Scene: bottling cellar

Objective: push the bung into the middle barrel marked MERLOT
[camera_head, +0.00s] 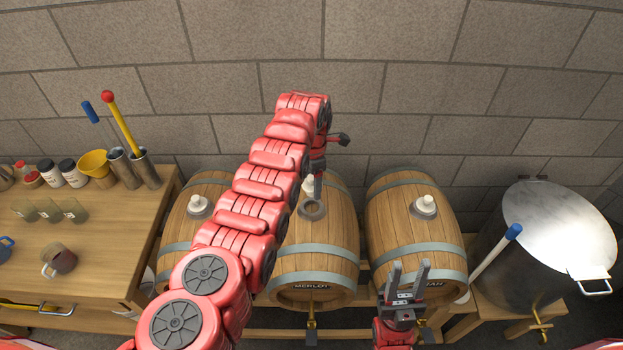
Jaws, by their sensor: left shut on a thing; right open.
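The middle barrel (335,250), marked MERLOT on its front end, lies on its side. A grey ring (312,210) sits on top of it at its bung hole. My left gripper (317,184), at the end of the red arm crossing the view, is above that ring. It is shut on the white bung (308,185), partly hidden by the gripper and arm. The bung appears just above the ring; I cannot tell whether they touch. My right gripper (407,279) is open and empty, pointing up before the right barrel.
The left barrel (181,232) and right barrel (392,220) each carry a white bung. A steel vat (508,245) with a blue-ended rod beside it stands at right. A wooden bench (105,245) with jars, cups and tools is at left. A block wall stands behind.

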